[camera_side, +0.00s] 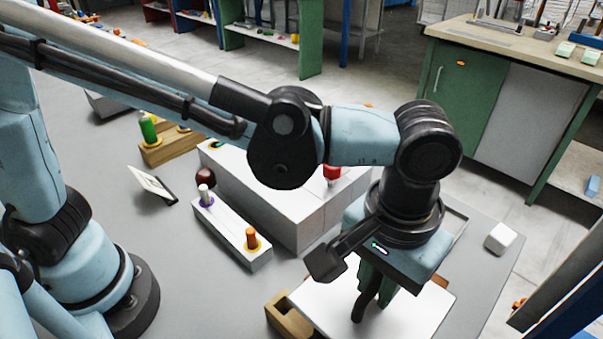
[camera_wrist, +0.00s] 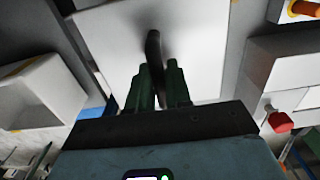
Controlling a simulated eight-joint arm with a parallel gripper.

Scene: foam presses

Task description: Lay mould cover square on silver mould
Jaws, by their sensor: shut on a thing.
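The mould cover is a flat white plate (camera_side: 415,312) with a dark upright handle (camera_side: 358,308), at the lower right of the side view. It fills the upper middle of the wrist view (camera_wrist: 108,42), where the curved handle (camera_wrist: 153,45) stands between my fingers. My gripper (camera_side: 374,290) points down with its green fingers shut on the handle; they also show in the wrist view (camera_wrist: 157,82). I cannot make out the silver mould; the plate and my wrist hide much of that area. Whether the plate rests on anything or hangs above it I cannot tell.
A tan wooden block (camera_side: 288,318) shows at the plate's left edge. A large white press block (camera_side: 290,205) with a red knob (camera_side: 332,172) stands behind. A white holder (camera_side: 228,235) with an orange peg is left, and a small white block (camera_side: 500,238) right.

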